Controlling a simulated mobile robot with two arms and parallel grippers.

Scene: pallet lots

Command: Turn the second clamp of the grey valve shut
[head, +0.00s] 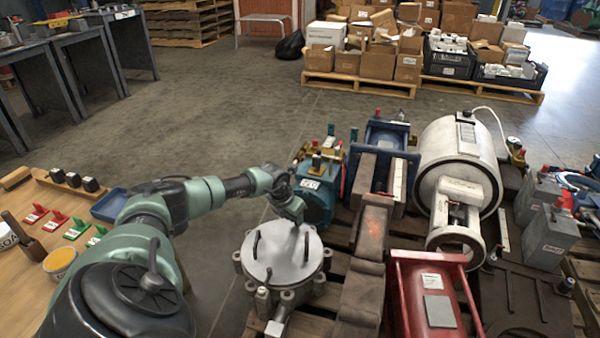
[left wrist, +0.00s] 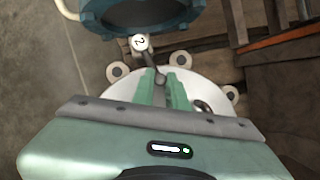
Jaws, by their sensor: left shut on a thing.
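The grey valve (head: 279,257) stands on a pallet in the head view, with a round pale lid, lugs around its rim and dark levers. In the left wrist view its pale disc (left wrist: 122,87) lies partly behind my gripper. A white knob marked "2" (left wrist: 140,42) sits at the valve's far edge, and a dark lever (left wrist: 155,66) runs from it toward my fingers. My left gripper (left wrist: 160,84) is shut on this second clamp's lever. In the head view the left gripper (head: 299,216) is over the valve's back edge, and the clamp is mostly hidden there. My right gripper is not in view.
A blue-teal pump (head: 318,200) stands close behind the valve. A rusty brown beam (head: 366,255) and a red frame (head: 430,300) stand to the right. A wooden table (head: 70,225) with small parts is on the left. Grey floor lies open behind.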

